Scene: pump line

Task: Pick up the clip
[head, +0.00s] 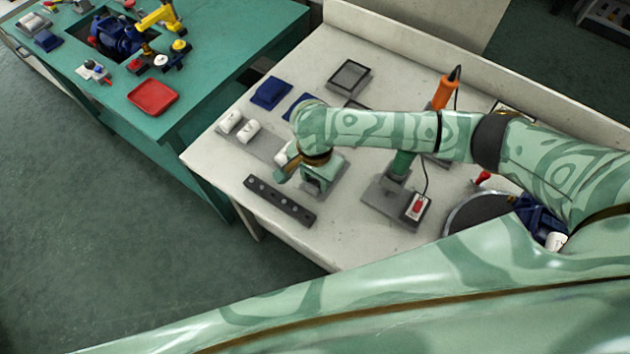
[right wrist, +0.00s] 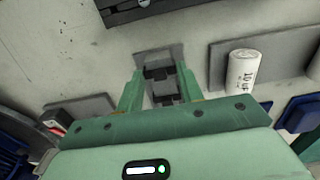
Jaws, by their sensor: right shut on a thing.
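The clip (right wrist: 160,74) is a small dark piece between the fingers of my right gripper (right wrist: 159,84) in the right wrist view. The fingers are shut on it, one on each side. A small grey pad (right wrist: 152,55) lies just beyond the fingertips; I cannot tell whether the clip still touches it. In the head view my right gripper (head: 314,184) points down low over the pale bench, by the pad, and its hand hides the clip. My left gripper is not in view.
A dark bar with holes (head: 280,200) lies close in front of the gripper. White cylinders (head: 248,131) lie on a grey strip to the left. A stand with an orange-handled tool (head: 444,90) and a red-switch box (head: 417,206) are to the right. The bench front is clear.

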